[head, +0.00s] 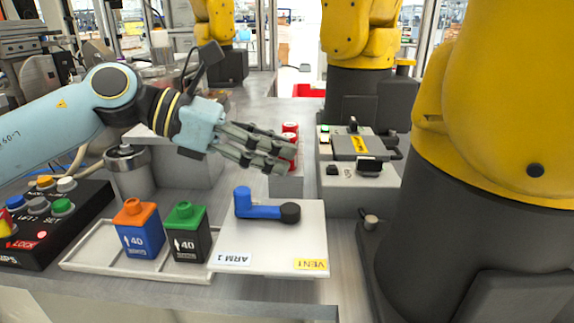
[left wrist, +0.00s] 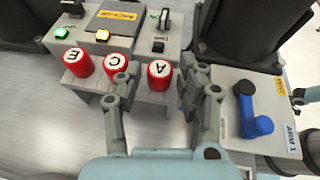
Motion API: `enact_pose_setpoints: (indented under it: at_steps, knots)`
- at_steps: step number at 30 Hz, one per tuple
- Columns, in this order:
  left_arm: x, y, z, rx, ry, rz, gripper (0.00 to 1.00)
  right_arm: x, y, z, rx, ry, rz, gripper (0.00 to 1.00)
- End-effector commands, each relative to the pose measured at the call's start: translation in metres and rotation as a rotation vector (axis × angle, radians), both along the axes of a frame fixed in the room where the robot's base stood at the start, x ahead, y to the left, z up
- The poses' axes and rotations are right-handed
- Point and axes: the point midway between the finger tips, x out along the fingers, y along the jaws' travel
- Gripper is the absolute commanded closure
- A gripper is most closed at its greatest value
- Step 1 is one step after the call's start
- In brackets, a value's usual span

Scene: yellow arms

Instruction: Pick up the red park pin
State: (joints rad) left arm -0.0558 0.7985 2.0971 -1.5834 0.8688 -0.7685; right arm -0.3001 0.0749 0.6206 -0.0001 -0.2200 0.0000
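Three red pins with white lettered tops stand in a row on a grey block in the left wrist view: E (left wrist: 79,63), C (left wrist: 119,66) and A (left wrist: 159,75). No label that I can read says which is the park pin. In the head view a red pin (head: 290,128) shows behind my left gripper's fingers. My left gripper (left wrist: 163,92) is open and empty, its fingers spread on either side of pin A, apart from it; it also shows in the head view (head: 289,157). A small light blue and grey part at the left wrist view's right edge (left wrist: 299,97) may be my right gripper.
A panel with a blue lever (head: 262,206) lies in front of the pins. A blue bottle (head: 139,232) and a green-capped bottle (head: 186,235) stand in a tray. A button box (head: 52,222) is at left. Yellow robot arms (head: 500,110) stand close at right.

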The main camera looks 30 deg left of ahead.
Motion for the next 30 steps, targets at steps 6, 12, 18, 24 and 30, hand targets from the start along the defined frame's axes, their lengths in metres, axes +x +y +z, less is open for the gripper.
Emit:
enact_pose_setpoints:
  at_steps: [6, 12, 18, 24, 30]
  knots:
    - [0.002, -0.002, -0.001, 0.001, 0.000, 0.001, 0.61, 0.000, -0.002, 0.000, -0.003, 0.000, 0.001, 0.23]
    - [0.001, -0.002, -0.001, 0.001, 0.000, 0.001, 0.77, 0.000, -0.005, 0.000, -0.006, 0.000, 0.002, 0.23]
    - [0.001, -0.002, -0.001, 0.001, 0.000, 0.001, 0.95, 0.000, -0.006, 0.000, -0.007, 0.000, 0.003, 0.23]
    - [0.001, -0.002, 0.003, 0.002, -0.001, 0.000, 0.95, 0.000, -0.006, 0.001, -0.007, 0.000, 0.003, 0.23]
    - [0.002, -0.001, 0.037, 0.005, -0.005, -0.002, 0.95, 0.002, -0.006, 0.007, -0.007, -0.002, 0.003, 0.23]
